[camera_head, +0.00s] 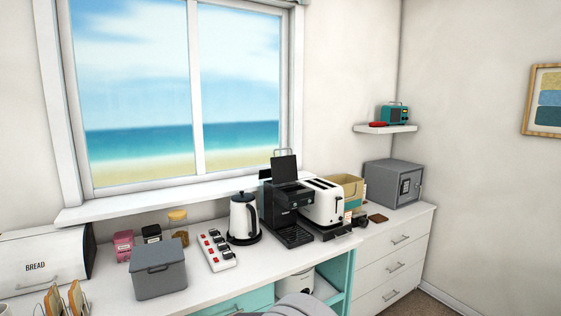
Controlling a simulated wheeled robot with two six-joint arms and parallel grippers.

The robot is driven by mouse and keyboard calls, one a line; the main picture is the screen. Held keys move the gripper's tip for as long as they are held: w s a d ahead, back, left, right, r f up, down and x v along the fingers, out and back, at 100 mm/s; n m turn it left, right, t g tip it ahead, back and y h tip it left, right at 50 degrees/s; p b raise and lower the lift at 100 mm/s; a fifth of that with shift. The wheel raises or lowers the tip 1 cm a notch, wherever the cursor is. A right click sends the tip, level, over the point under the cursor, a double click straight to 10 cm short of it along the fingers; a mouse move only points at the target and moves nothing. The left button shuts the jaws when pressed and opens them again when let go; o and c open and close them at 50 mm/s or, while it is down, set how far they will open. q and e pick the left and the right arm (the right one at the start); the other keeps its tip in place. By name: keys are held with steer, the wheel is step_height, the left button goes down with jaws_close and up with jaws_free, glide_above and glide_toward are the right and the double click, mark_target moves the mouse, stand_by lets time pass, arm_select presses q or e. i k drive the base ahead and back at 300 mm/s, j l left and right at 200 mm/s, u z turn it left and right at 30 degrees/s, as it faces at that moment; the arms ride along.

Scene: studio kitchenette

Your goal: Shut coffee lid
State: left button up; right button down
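The black coffee machine (282,197) stands on the white counter below the right part of the window. Its dark flat lid (285,168) stands raised, nearly upright, above the machine's top, so it is open. A thin metal handle shows at the lid's upper edge. The black drip tray (294,236) points toward the front of the counter. Neither of my grippers is in view, so nothing touches the lid.
A white toaster (323,204) stands close on the machine's right. A kettle (243,218) and a power strip (216,250) with red switches are on its left. A grey box (158,268) and a bread bin (45,262) stand further left. The counter front is partly clear.

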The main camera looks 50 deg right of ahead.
mark_target(283, 168)
steer(key=z, duration=1.7)
